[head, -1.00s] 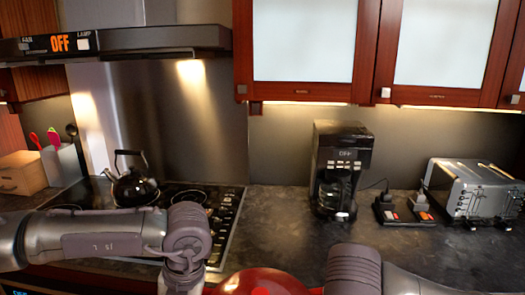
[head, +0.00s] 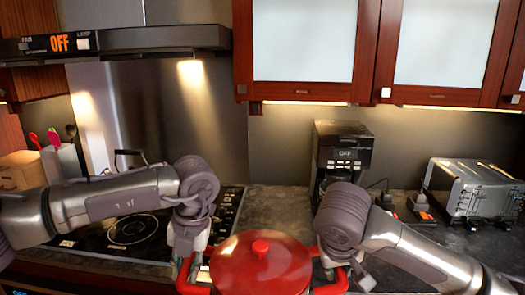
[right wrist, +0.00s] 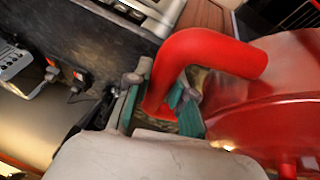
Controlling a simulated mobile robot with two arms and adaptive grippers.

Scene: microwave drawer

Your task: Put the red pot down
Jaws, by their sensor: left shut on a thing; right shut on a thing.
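The red pot (head: 262,268) with its lid and red knob is at the bottom middle of the head view, over the counter's front part. My left gripper (head: 187,262) is shut on the pot's left handle. My right gripper (head: 345,268) is shut on the right handle. The right wrist view shows the red handle (right wrist: 212,50) between the green-padded fingers of my right gripper (right wrist: 160,108), with the pot's red side (right wrist: 265,105) beside it. The pot looks level. Its underside is hidden, so I cannot tell whether it touches the counter.
The dark counter (head: 270,205) is bare behind the pot. The stove (head: 135,235) lies left, with a kettle mostly hidden by my left arm. A coffee maker (head: 340,150) stands behind my right arm, and a toaster (head: 478,190) is further right.

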